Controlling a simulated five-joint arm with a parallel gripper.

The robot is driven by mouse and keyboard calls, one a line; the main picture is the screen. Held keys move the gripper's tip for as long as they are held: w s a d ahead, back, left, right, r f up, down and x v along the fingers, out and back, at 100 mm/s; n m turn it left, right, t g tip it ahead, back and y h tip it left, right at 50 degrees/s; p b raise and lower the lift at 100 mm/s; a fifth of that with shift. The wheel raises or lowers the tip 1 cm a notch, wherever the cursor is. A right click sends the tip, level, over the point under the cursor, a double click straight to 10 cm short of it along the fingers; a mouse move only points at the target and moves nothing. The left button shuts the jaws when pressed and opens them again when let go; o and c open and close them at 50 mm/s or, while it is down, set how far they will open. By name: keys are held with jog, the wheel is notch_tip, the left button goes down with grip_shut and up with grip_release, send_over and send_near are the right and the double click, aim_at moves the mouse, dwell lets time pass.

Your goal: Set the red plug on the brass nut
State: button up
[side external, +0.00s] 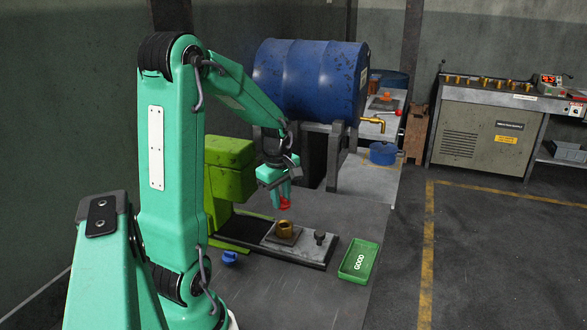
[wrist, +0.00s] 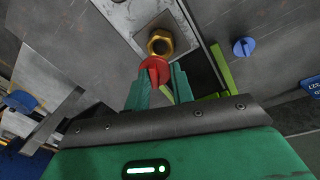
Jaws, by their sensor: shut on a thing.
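The red plug (side external: 285,203) is held between the fingers of my gripper (side external: 279,191), which is shut on it. In the side external view the plug hangs just above and slightly behind the brass nut (side external: 285,228), apart from it. The nut sits on a square grey plate on the dark press base. In the wrist view the red plug (wrist: 154,70) shows between my gripper's fingertips (wrist: 156,82), and the brass nut (wrist: 160,42) lies just beyond it with its hole visible. The plug's lower end is hard to make out.
A green tray marked GOOD (side external: 358,261) and a small dark knob (side external: 319,238) are to the right of the nut. A blue knobbed piece (side external: 230,258) lies on the bench at left. The green press body (side external: 228,170) stands close behind my gripper. The front bench is clear.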

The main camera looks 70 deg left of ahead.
aim_at(282, 205)
jog(key=shift+f, duration=0.1)
jog(key=shift+f, duration=1.9)
jog(key=shift+d+g+h, duration=0.2)
jog(key=shift+g+h, duration=0.2)
jog(key=shift+w+a, duration=0.15)
jog(key=shift+w, duration=0.05)
dwell(0.5)
jog(key=shift+c, duration=0.5)
grip_shut()
jog(key=shift+o, duration=2.3)
grip_release()
